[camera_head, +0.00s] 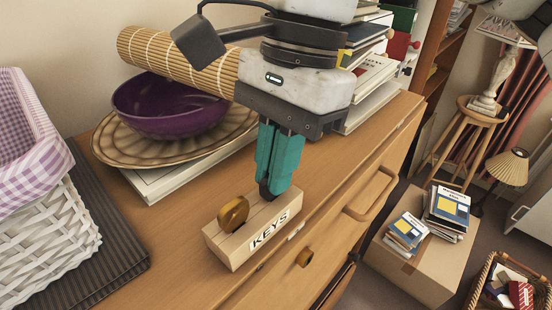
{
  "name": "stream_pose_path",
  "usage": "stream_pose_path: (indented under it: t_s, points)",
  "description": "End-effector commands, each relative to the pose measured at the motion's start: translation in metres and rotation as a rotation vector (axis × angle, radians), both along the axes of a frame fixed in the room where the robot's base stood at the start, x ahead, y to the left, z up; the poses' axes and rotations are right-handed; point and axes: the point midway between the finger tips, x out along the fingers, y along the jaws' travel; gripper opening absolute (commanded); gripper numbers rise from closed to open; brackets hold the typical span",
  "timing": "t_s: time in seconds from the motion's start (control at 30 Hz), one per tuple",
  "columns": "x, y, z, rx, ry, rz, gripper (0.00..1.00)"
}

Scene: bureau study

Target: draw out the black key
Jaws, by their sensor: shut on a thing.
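A light wooden block marked KEYS (236,254) sits on the bureau top near its front edge. A round brass-coloured key head (234,213) stands up from the left part of the block. My gripper (272,190) points down over the right part of the block, with its teal fingers together. A dark, rounded piece, which looks like the black key (265,190), shows between the fingertips at the block's top. My gripper is shut on it. The rest of the black key is hidden by the fingers and the block.
Behind stand a purple bowl (165,107) on a ribbed plate (107,150), a rolled bamboo mat (165,52) and stacked books (362,105). A white wicker basket (45,230) stands at the left. The bureau's front edge is close, with a drawer handle (372,195) below.

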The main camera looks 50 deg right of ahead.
Motion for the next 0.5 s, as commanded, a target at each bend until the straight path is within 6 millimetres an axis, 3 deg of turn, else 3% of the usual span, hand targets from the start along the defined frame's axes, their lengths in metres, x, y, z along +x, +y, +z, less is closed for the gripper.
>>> stream_pose_path:
  t_s: [0.5]
  points:
    - [0.0002,-0.0001,0.0099,0.0,-0.001,0.0,0.0]
